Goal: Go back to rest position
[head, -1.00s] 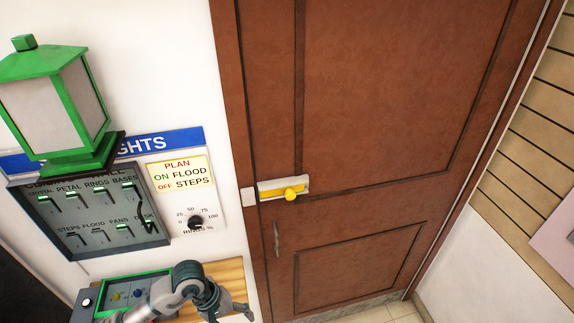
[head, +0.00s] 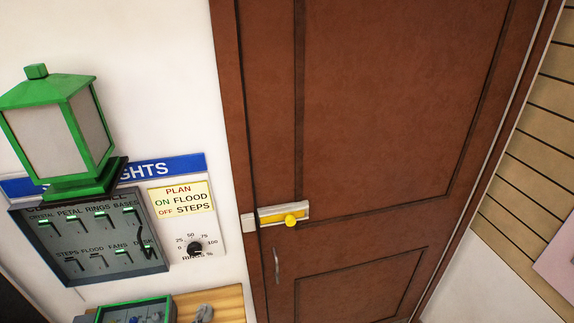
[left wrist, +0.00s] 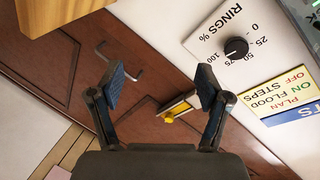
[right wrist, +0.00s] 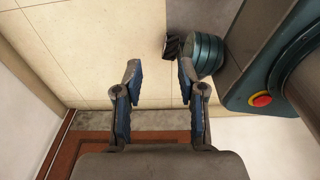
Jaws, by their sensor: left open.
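My left gripper (left wrist: 160,80) is open and empty in the left wrist view, its two fingers spread apart. Beyond it are the wall dial (left wrist: 236,48) and the brown door with its yellow latch (left wrist: 178,108).
The brown door (head: 370,110) is closed, with a yellow latch (head: 285,216) and metal handle (head: 277,266). On the left wall are a green lantern (head: 58,130), a grey switch panel (head: 95,245) and a dial (head: 194,248). A wooden board (head: 228,302) juts out below.

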